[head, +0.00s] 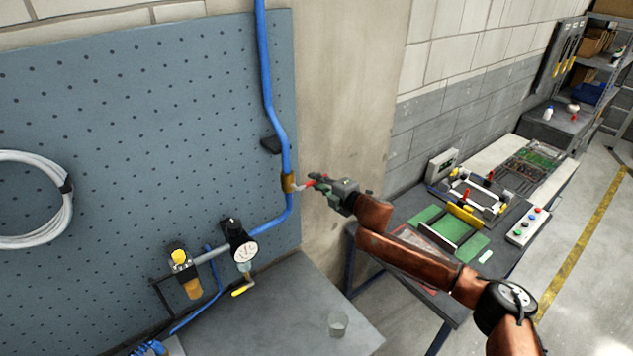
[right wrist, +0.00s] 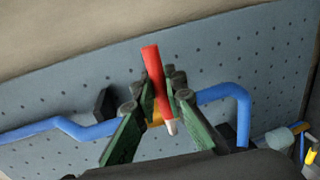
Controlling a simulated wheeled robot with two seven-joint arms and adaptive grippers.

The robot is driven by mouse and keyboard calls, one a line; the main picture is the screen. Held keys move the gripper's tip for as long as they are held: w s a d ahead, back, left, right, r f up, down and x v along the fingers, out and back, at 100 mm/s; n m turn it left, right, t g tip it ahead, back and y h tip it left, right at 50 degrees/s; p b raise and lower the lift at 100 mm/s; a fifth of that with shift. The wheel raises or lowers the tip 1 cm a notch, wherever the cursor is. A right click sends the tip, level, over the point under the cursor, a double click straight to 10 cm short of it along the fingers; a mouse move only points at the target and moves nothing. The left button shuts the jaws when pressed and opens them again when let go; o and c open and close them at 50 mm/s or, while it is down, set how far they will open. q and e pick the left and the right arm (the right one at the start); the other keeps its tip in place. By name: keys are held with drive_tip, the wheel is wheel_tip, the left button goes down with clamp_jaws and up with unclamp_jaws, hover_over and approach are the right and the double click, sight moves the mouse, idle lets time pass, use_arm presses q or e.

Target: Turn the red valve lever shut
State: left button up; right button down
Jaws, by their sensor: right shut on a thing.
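The red valve lever (head: 311,182) sticks out to the right from a brass valve (head: 287,183) on the blue pipe (head: 268,85), in front of the pegboard. My right gripper (head: 320,184) is at the lever, with its fingers shut on it. In the right wrist view the red lever (right wrist: 153,70) stands between the green fingers of my gripper (right wrist: 160,98), and its pale end (right wrist: 169,127) points down. The brass valve body is mostly hidden behind the fingers there. My left gripper is not in view.
A gauge (head: 243,250) and a yellow-topped filter unit (head: 180,260) sit on the lower pipe. A glass (head: 338,323) stands on the grey table (head: 285,315) below. A white coiled hose (head: 62,215) hangs at left. A bench with fixtures and a button box (head: 528,227) stands at right.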

drive_tip(key=shift+r, duration=0.1)
drive_tip(key=c, duration=2)
unclamp_jaws()
drive_tip(key=v, duration=1.2)
